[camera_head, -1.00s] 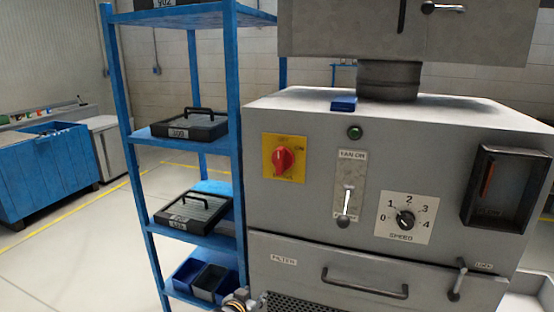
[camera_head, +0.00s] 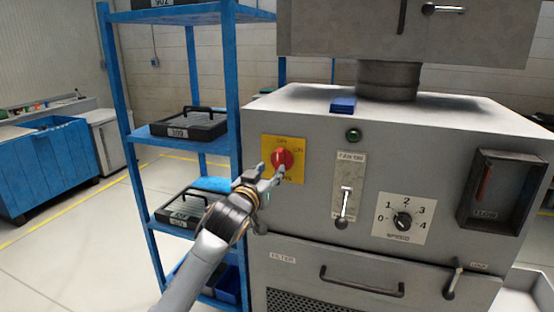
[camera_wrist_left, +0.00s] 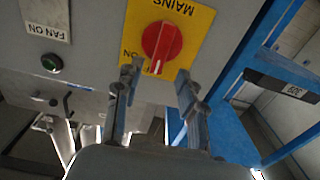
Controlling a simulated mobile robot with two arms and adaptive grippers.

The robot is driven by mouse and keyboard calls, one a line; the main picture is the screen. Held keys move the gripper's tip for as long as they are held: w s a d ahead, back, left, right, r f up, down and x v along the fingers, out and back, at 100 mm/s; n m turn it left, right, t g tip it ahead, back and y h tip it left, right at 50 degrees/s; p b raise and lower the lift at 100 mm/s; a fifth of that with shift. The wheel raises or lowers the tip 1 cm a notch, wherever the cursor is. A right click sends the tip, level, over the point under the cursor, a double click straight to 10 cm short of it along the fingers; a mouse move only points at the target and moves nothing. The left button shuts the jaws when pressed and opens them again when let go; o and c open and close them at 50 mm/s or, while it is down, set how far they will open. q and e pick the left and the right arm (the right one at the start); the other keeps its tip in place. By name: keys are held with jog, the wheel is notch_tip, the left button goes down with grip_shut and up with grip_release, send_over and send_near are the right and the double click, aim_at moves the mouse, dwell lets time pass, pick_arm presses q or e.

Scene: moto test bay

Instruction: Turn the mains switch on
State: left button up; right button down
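The mains switch is a red rotary knob (camera_head: 281,159) on a yellow plate (camera_head: 298,176) at the left of the grey machine's front. OFF is printed above the knob and ON to its upper right. The knob also shows in the left wrist view (camera_wrist_left: 162,38), upside down, with its white mark towards the OFF side. My left gripper (camera_head: 269,174) is at the plate's lower left, in front of the knob. In the left wrist view its two fingers (camera_wrist_left: 158,78) are apart, with the knob ahead between them and nothing held. I cannot tell whether they touch it. My right gripper is out of view.
A green lamp (camera_head: 353,135), a fan lever (camera_head: 344,205) and a speed dial (camera_head: 402,221) sit right of the switch. A filter drawer handle (camera_head: 361,283) is below. A blue shelf rack (camera_head: 236,100) stands close on the left.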

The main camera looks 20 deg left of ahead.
aim_at(277, 162)
pick_arm(q)
jog(key=shift+w+d+p, duration=0.1)
jog(key=shift+w+p, duration=0.45)
jog(key=shift+w, duration=2.5)
jog(key=shift+c, duration=0.2)
grip_shut()
